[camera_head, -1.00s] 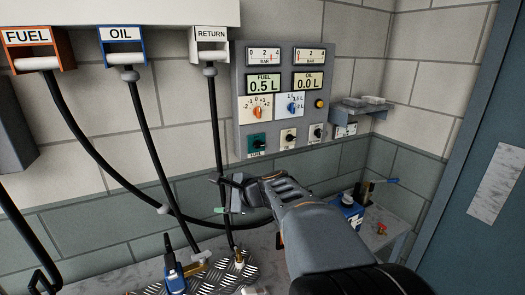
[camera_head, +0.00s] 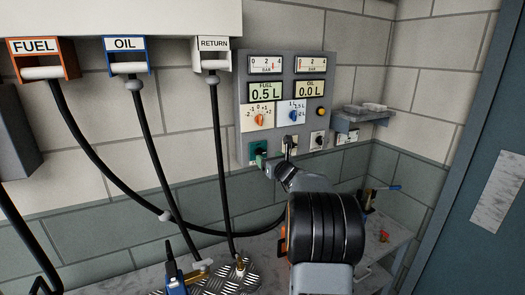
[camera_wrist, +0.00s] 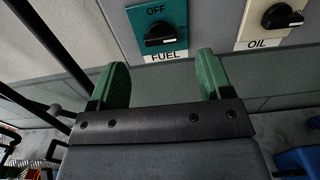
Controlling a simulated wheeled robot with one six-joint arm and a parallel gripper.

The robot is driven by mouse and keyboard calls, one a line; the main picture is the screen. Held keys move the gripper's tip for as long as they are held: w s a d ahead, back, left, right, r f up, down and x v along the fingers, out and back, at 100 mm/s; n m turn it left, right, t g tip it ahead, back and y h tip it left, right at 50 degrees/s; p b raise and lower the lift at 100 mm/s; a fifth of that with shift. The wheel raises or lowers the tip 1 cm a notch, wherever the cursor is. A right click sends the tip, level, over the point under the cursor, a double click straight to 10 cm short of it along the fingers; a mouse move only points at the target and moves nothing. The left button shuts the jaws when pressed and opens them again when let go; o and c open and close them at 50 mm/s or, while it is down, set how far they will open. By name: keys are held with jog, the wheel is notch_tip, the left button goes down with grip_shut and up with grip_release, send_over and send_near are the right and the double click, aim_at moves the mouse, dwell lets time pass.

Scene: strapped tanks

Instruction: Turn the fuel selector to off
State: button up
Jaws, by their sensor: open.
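The fuel selector is a black knob (camera_wrist: 165,35) on a green plate (camera_wrist: 143,15) marked OFF above and FUEL below in the wrist view. In the head view its green plate (camera_head: 258,148) sits at the lower left of the grey panel, with its lower part close to my gripper. The knob's pointer end lies roughly level in the wrist view. My gripper (camera_wrist: 163,82) is open, with two green fingers pointing at the plate from below. The knob is between and ahead of the fingertips, and they appear apart from it.
To the right is the OIL selector (camera_wrist: 284,16) on a cream plate. The panel (camera_head: 300,75) also holds gauges, displays and small dials. Black FUEL, OIL and RETURN hoses (camera_head: 215,130) hang to the left. A bench with a blue tool (camera_head: 178,270) lies below.

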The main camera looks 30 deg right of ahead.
aim_at(262, 153)
jog(key=shift+w+d+p, duration=0.2)
jog(key=shift+w+p, duration=0.3)
jog(key=shift+w, duration=1)
jog(key=shift+w+d+p, duration=0.2)
jog(key=shift+w+p, duration=0.25)
jog(key=shift+w, duration=1)
jog(key=c, duration=0.9)
